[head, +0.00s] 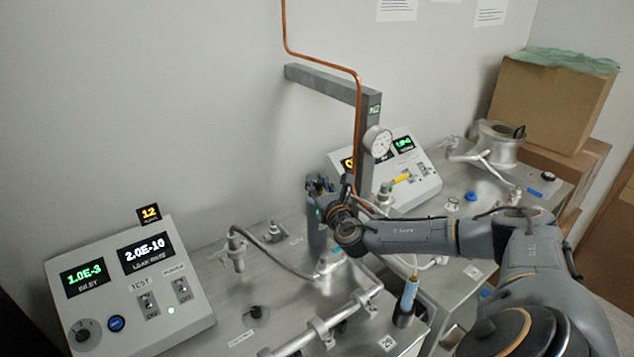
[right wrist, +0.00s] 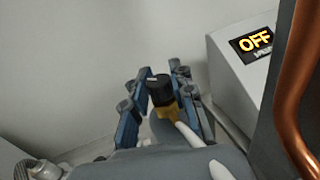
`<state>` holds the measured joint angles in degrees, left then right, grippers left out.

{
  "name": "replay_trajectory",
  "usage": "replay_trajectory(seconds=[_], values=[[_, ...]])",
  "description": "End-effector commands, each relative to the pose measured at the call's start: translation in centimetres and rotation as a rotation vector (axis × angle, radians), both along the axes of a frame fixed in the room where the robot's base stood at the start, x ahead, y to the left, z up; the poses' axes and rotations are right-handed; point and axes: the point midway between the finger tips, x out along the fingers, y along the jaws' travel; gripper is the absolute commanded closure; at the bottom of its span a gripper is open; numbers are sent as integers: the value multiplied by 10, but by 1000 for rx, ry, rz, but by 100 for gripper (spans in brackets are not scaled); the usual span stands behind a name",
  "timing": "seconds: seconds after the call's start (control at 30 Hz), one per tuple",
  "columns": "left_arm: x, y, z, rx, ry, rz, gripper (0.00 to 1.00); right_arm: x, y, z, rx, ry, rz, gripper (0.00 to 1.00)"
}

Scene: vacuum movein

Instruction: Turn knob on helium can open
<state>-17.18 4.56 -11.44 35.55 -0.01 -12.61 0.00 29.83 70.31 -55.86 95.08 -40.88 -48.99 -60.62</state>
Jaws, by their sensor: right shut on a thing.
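The black knob (right wrist: 159,88) sits on a brass valve (right wrist: 168,111) in the right wrist view. A white hose (right wrist: 188,133) leads off the valve. My right gripper (right wrist: 157,85) has its blue-grey fingers on either side of the knob and is shut on it. Below the valve is a grey rounded body, which looks like the top of the helium can (right wrist: 168,131). In the head view my right gripper (head: 322,188) is at the back of the bench, and the knob is hidden there. My left gripper is not in view.
A control panel (head: 130,290) with lit readouts stands at the left. A second panel (head: 425,180) stands behind my right arm. Cardboard boxes (head: 548,105) are at the right.

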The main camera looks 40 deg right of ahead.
Motion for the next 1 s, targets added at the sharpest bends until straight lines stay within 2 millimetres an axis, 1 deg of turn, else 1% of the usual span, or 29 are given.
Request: replay_trajectory(seconds=[0.27,0.5,1.0], values=[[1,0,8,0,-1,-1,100,0,1,-1,2,3,-49,100],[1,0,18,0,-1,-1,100,0,1,-2,3,5,-132,100],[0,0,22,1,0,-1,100,-1,1,-4,2,8,-204,100]])
